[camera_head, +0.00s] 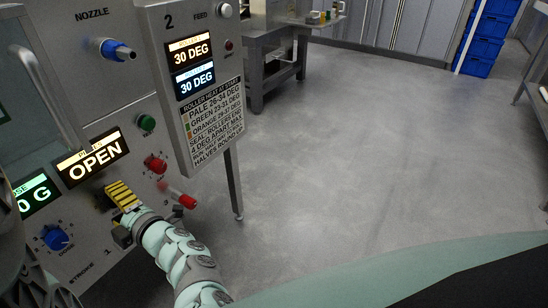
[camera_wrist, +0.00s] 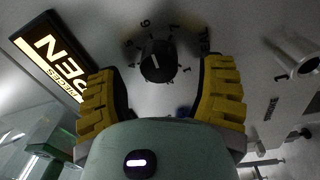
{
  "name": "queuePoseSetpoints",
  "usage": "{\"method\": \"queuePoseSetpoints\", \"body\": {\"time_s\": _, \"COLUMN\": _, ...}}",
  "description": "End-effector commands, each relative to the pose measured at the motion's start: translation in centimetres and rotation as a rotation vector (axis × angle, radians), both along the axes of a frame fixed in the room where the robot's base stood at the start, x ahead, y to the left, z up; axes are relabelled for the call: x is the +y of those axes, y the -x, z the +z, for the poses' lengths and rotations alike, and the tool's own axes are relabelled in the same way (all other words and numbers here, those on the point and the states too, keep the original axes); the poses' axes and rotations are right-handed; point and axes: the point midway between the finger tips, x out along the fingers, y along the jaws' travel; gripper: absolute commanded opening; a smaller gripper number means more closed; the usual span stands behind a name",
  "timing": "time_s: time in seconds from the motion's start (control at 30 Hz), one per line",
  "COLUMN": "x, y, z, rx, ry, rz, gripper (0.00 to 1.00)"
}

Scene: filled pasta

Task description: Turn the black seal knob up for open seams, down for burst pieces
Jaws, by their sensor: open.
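The black seal knob (camera_wrist: 157,62) shows in the wrist view, with a pale pointer line and printed numbers around it. The word SEAL is printed beside it. My gripper (camera_wrist: 160,80) is open, its two yellow fingers on either side of the knob with visible gaps. Contact is not seen. In the head view my gripper (camera_head: 121,196) is up against the machine's front panel and hides the knob. A lit display (camera_head: 93,157) above it reads OPEN; it also shows in the wrist view (camera_wrist: 52,62). No pasta pieces are clearly visible.
A green button (camera_head: 146,122), a red button (camera_head: 156,164) and a red-tipped lever (camera_head: 180,194) stick out near my gripper. A blue knob (camera_head: 56,237) is lower left, another blue knob (camera_head: 117,49) above. The roller panel (camera_head: 193,68) reads 30 DEG twice. Open floor lies right.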

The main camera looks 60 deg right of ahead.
Motion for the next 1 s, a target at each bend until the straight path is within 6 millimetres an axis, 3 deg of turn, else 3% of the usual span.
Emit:
{"method": "queuePoseSetpoints", "body": {"time_s": 0.5, "x": -0.6, "y": 9.7, "z": -0.6, "rx": 0.006, "ry": 0.000, "rz": -0.010, "gripper": 0.69}}
{"method": "queuePoseSetpoints", "body": {"time_s": 0.7, "x": -0.6, "y": 11.1, "z": -0.6, "rx": 0.002, "ry": -0.001, "rz": -0.008, "gripper": 0.69}}
{"method": "queuePoseSetpoints", "body": {"time_s": 1.0, "x": -0.6, "y": 11.2, "z": -0.6, "rx": 0.001, "ry": 0.000, "rz": -0.007, "gripper": 0.69}}
